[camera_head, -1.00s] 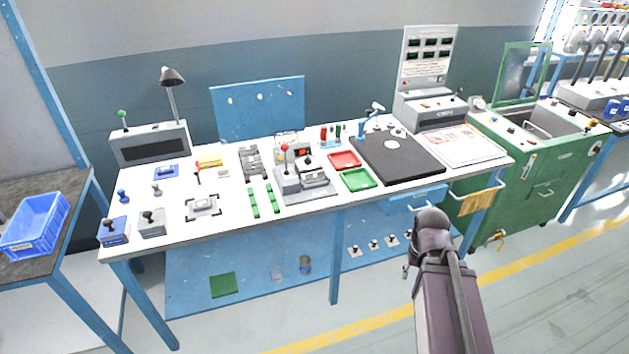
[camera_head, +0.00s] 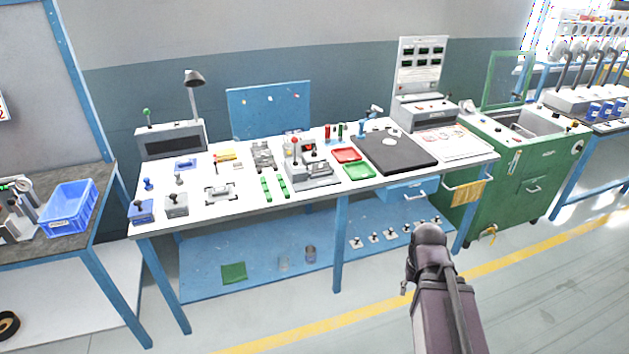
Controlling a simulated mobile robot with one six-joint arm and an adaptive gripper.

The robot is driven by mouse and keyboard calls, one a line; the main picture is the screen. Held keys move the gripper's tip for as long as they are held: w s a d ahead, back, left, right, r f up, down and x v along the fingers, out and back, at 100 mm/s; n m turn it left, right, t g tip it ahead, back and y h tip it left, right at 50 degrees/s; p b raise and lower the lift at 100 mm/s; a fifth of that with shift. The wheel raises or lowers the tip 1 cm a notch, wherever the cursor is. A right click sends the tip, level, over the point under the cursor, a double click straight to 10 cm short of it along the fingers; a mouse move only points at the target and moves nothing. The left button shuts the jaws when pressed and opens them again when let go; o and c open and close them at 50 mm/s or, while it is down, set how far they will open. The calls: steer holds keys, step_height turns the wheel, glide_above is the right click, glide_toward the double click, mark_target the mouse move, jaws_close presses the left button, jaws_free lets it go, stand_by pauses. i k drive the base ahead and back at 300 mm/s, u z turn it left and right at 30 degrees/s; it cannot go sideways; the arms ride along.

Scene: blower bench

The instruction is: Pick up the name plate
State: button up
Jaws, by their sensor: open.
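I cannot pick out the name plate with certainty; the parts on the white-topped bench (camera_head: 235,215) are small from here. A light metal piece (camera_head: 219,194) lies between dark corner marks at the left front of the bench top. A small pale flat piece (camera_head: 224,174) lies behind it. Part of my arm stands at the lower right, in front of the bench and apart from it. My gripper does not show.
A grey fixture with a red-knobbed lever (camera_head: 310,172), red tray (camera_head: 346,155), green tray (camera_head: 359,171) and black mat (camera_head: 393,152) occupy the bench top. A side table with a blue crate (camera_head: 68,207) stands left, a green cabinet (camera_head: 535,170) right. Floor in front is clear.

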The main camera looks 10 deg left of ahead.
mark_target(316, 168)
steer(key=k, duration=0.7)
steer(key=z, duration=0.4)
steer(key=i, duration=0.65)
steer(key=z, duration=0.6)
steer(key=i, duration=1.65)
steer(key=u, duration=0.9)
steer(key=i, duration=0.75)
steer(key=u, duration=0.5)
